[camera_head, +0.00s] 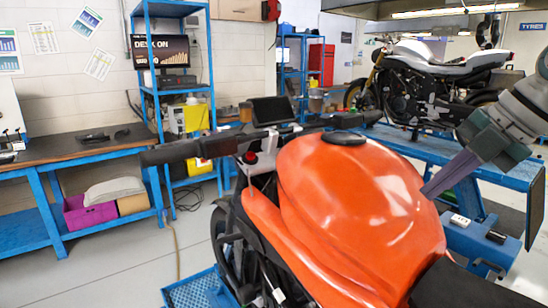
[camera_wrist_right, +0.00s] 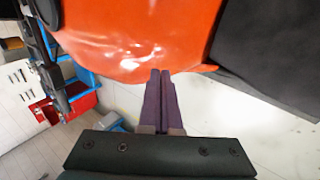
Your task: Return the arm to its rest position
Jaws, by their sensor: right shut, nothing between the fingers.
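My right gripper (camera_head: 432,190) comes in from the right in the head view, its purple fingers pointing down and left beside the orange motorcycle tank (camera_head: 350,200). In the right wrist view the gripper (camera_wrist_right: 160,74) is shut, with its two fingers together and nothing between them. Their tips overlap the lower edge of the orange tank (camera_wrist_right: 140,35) in that view; I cannot tell whether they touch it. My left gripper is not in view.
The motorcycle's handlebar (camera_head: 190,150) reaches left from the tank, and its black seat (camera_head: 460,285) lies at the lower right. A second motorcycle (camera_head: 430,75) stands on a blue lift behind. A workbench (camera_head: 70,148) is at the left; the floor between is largely clear.

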